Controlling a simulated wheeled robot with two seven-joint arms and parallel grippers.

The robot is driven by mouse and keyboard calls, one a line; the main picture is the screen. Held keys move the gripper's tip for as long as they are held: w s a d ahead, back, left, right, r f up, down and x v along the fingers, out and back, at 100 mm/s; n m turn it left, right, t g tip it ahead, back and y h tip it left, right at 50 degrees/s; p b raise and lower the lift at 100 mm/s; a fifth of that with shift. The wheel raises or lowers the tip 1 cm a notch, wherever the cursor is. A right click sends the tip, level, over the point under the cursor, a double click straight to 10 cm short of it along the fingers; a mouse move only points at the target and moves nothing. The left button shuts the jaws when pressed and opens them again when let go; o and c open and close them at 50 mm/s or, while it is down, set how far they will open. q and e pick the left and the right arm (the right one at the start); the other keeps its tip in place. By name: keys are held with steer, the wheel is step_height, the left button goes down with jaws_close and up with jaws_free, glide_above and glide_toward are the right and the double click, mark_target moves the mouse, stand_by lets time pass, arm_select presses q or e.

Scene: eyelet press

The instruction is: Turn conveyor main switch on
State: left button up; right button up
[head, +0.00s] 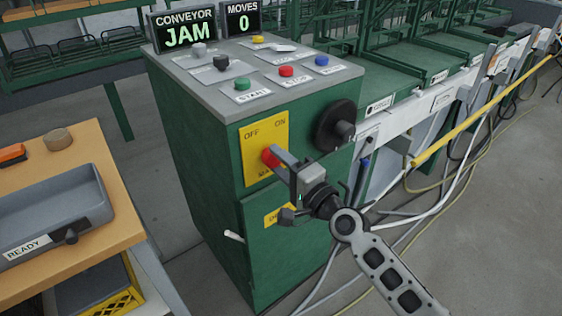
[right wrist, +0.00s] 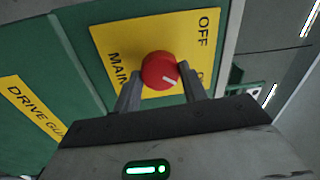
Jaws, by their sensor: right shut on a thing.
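The main switch is a red knob (head: 269,157) on a yellow plate (head: 255,140) marked OFF at left and ON at right, on the front of the green control cabinet (head: 205,190). In the right wrist view the red knob (right wrist: 160,68) sits between my fingers, one on each side. A white mark shows on the lower right of its face, on the side of the partly hidden second word; its exact direction is hard to tell. My right gripper (head: 277,157) is shut on the knob. It also shows in the right wrist view (right wrist: 161,88). My left gripper is out of view.
A black handwheel (head: 335,125) is close to the right of my gripper. Displays (head: 185,30) read CONVEYOR JAM and MOVES 0 above several buttons. A wooden bench with a grey READY tray (head: 100,205) stands at left. Cables and a yellow rail (head: 480,110) run at right.

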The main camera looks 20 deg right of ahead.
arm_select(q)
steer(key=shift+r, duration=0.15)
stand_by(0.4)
arm_select(e)
steer(key=o, duration=1)
steer(key=shift+c, duration=0.2)
arm_select(q)
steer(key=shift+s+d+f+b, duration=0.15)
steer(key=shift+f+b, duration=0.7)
steer(key=shift+b, duration=0.95)
arm_select(e)
steer(key=v, duration=1.6)
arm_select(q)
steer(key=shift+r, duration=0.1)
arm_select(e)
steer(key=shift+a+r, duration=0.1)
